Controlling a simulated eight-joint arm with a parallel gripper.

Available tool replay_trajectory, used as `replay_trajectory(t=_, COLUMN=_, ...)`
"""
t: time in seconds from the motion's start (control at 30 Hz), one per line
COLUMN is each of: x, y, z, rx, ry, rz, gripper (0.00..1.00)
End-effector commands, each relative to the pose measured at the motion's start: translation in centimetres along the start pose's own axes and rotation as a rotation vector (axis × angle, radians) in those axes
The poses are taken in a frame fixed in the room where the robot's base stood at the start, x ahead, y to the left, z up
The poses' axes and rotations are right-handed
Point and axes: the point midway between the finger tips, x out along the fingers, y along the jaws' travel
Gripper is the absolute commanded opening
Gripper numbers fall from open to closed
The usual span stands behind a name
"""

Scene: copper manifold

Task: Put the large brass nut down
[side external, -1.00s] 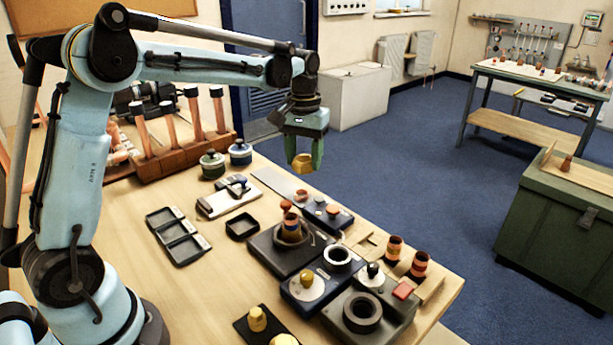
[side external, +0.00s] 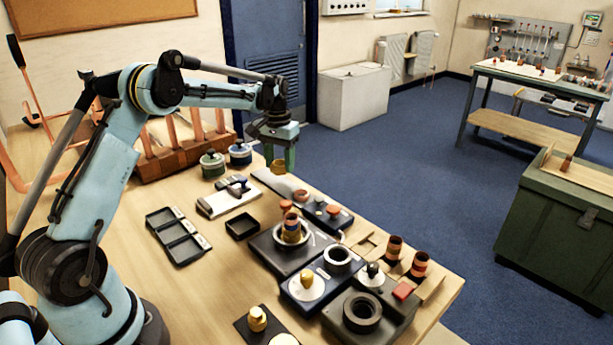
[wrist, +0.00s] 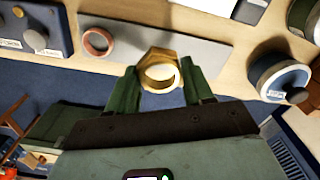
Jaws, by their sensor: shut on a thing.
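The large brass nut (wrist: 158,72) is a gold hexagonal ring between the two green fingertips of my gripper (wrist: 160,82) in the wrist view. My gripper is shut on it. In the side view my gripper (side external: 279,162) is low over the far edge of the table, and the nut (side external: 278,166) shows only as a small gold patch at the fingertips. Below it is a flat grey plate (side external: 268,179). I cannot tell whether the nut touches the plate.
A copper ring (wrist: 98,41) lies on the plate. A blue lidded pot (side external: 240,153) and a green lidded pot (side external: 212,164) stand left of my gripper. A blue block with knobs (side external: 327,213) stands nearer right. The table's far edge is close by.

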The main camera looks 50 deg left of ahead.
Motion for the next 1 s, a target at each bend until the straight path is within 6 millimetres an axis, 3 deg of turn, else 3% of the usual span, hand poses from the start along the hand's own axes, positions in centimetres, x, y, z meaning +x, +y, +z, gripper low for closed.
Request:
replay_trajectory(t=0.3, x=3.7, y=0.0, z=0.0, rx=0.0, ry=0.0, rz=0.0, gripper=0.19)
replay_trajectory(t=0.7, x=4.1, y=0.1, z=0.0, rx=0.0, ry=0.0, rz=0.0, gripper=0.19)
replay_trajectory(t=0.73, x=4.2, y=0.1, z=0.0, rx=0.0, ry=0.0, rz=0.0, gripper=0.53)
replay_trajectory(t=0.9, x=4.1, y=0.1, z=0.0, rx=0.0, ry=0.0, rz=0.0, gripper=0.77)
replay_trajectory(t=1.0, x=4.1, y=0.1, z=0.0, rx=0.0, ry=0.0, rz=0.0, gripper=0.77)
